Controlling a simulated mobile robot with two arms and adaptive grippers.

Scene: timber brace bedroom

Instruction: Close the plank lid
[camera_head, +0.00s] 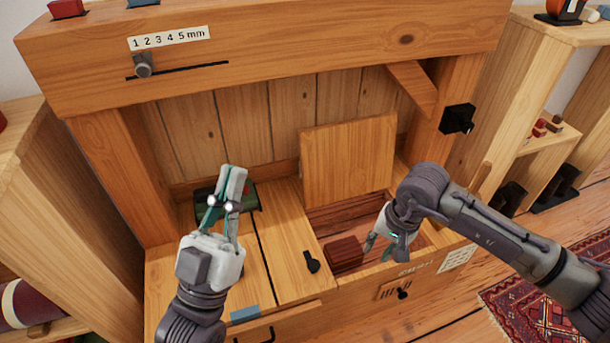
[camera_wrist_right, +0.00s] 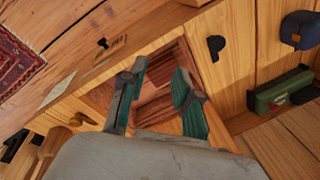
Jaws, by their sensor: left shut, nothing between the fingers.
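The plank lid (camera_head: 348,158) stands raised, leaning toward the back wall of the wooden bench in the head view. In front of it the compartment (camera_head: 405,207) is open, with a reddish-brown block (camera_head: 343,253) at its front left. My right gripper (camera_head: 376,245) is over the compartment's front right, in front of the lid and apart from it. In the right wrist view its fingers (camera_wrist_right: 158,74) are spread, with nothing visibly gripped, and the compartment shows between them. My left gripper (camera_head: 233,175) is shut and empty above the left part of the bench top.
A black latch (camera_head: 311,262) lies on the fixed board left of the opening. A green box (camera_wrist_right: 283,90) sits at the back left of the bench. A beam with a scale (camera_head: 168,38) overhangs the back.

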